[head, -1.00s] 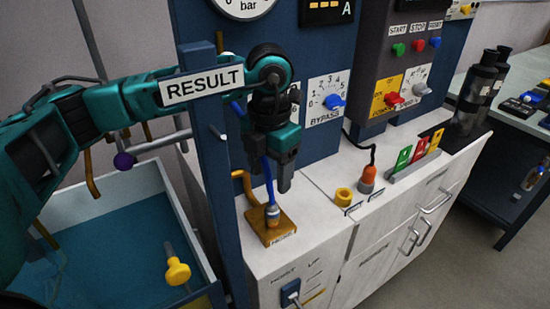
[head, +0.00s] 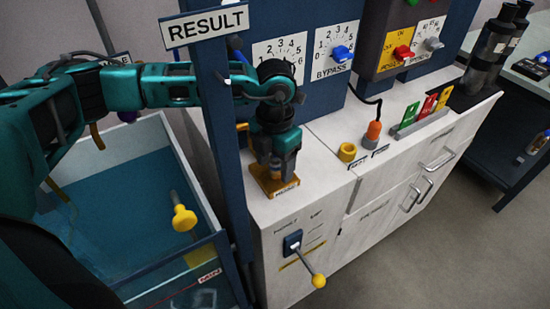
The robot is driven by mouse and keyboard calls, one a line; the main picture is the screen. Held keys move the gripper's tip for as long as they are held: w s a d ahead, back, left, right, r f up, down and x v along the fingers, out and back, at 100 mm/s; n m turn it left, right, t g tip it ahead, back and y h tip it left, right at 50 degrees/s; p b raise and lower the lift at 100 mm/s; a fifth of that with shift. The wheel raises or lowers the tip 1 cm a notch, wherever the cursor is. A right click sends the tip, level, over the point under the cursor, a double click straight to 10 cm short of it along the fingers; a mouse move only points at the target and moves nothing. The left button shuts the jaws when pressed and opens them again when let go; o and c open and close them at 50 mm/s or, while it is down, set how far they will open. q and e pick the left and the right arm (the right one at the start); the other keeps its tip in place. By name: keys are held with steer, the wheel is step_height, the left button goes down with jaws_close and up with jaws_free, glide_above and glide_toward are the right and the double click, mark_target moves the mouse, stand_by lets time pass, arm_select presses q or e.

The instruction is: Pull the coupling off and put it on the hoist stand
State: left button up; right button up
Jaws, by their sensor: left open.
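The coupling (head: 276,173) is a small metallic piece, mostly hidden by my left gripper. It is upright on the orange-brown hoist stand (head: 266,187), a flat block on the white cabinet top whose front label is too small to read surely. My left gripper (head: 276,168) points down at the coupling, its open fingers on either side; I cannot tell whether they touch it. The blue hose above the coupling is mostly hidden by the gripper and arm. My right gripper is out of view.
A blue post (head: 226,150) with a RESULT sign (head: 205,25) stands left of the gripper. A yellow ring (head: 347,152) and an orange-topped plug (head: 373,133) are on the cabinet top to the right. A yellow-knobbed lever (head: 318,281) juts from the front. A blue-floored basin (head: 125,165) is left.

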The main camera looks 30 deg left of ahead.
mark_target(275, 161)
arm_select(q)
jaws_close()
steer(key=c, duration=0.7)
jaws_free()
jaws_close()
steer(key=shift+w+r, duration=0.1)
steer(key=shift+r, duration=0.4)
steer(key=shift+r+p, duration=0.15)
steer(key=shift+p, duration=0.2)
steer(key=shift+r+p, duration=0.6)
steer(key=shift+r, duration=1.35)
